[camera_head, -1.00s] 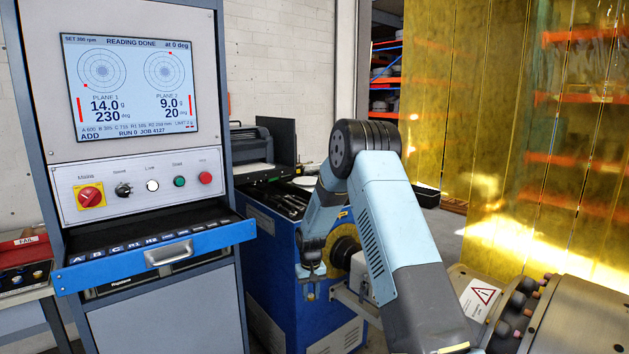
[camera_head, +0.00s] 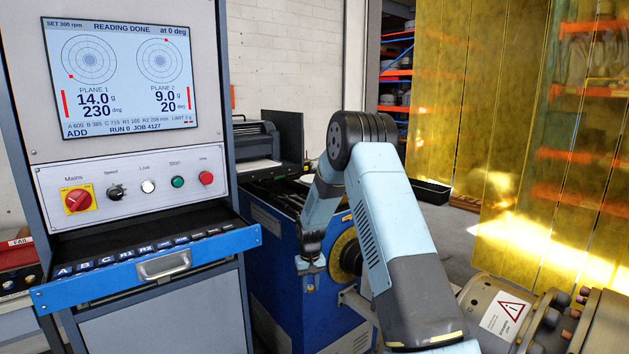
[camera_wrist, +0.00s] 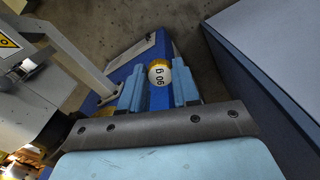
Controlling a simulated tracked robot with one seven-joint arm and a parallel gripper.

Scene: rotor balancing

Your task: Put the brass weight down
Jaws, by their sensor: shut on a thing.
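The brass weight (camera_wrist: 159,74) shows in the wrist view as a small round piece with a pale, marked top face and a brass-coloured rim. My gripper (camera_wrist: 158,84) is shut on it, with a blue finger on each side. In the head view my gripper (camera_head: 311,272) hangs low in front of the blue machine (camera_head: 276,225), to the right of the console. The weight is too small to make out clearly there. In the wrist view the floor and part of the blue machine lie below the weight.
A console with a screen (camera_head: 120,75) and a blue-fronted drawer (camera_head: 150,268) with labelled places stands at left. A red tray (camera_head: 18,265) is at the far left edge. A yellow ring (camera_head: 345,258) on the machine is close right of my gripper. Yellow curtains (camera_head: 530,130) hang at right.

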